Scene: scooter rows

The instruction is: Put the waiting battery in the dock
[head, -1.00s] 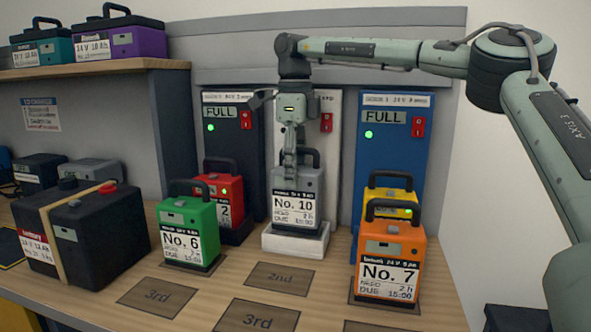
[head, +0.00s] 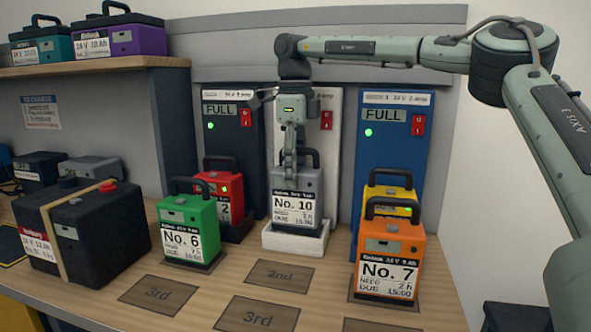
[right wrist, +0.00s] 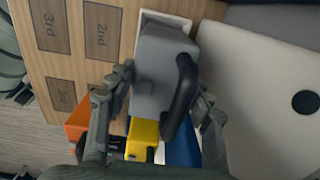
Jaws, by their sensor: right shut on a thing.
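The grey battery No. 10 (head: 297,208) stands upright in the white tray of the middle dock (head: 285,243); I cannot tell whether it is fully seated. Its black handle is on top. My right gripper (head: 289,172) reaches down from above and is shut on the grey battery. In the right wrist view the fingers of the right gripper (right wrist: 168,95) lie on both sides of the grey battery (right wrist: 155,70), whose black handle points to the right. The arm hides most of the white charger's (head: 327,150) front, including any display. My left gripper is not in view.
Left dark charger (head: 232,140) and right blue charger (head: 392,160) read FULL, with red (head: 222,187) and yellow (head: 395,192) batteries before them. Green No. 6 (head: 187,225) and orange No. 7 (head: 388,255) stand in front on either side. The mat marked 2nd (head: 279,275) is bare.

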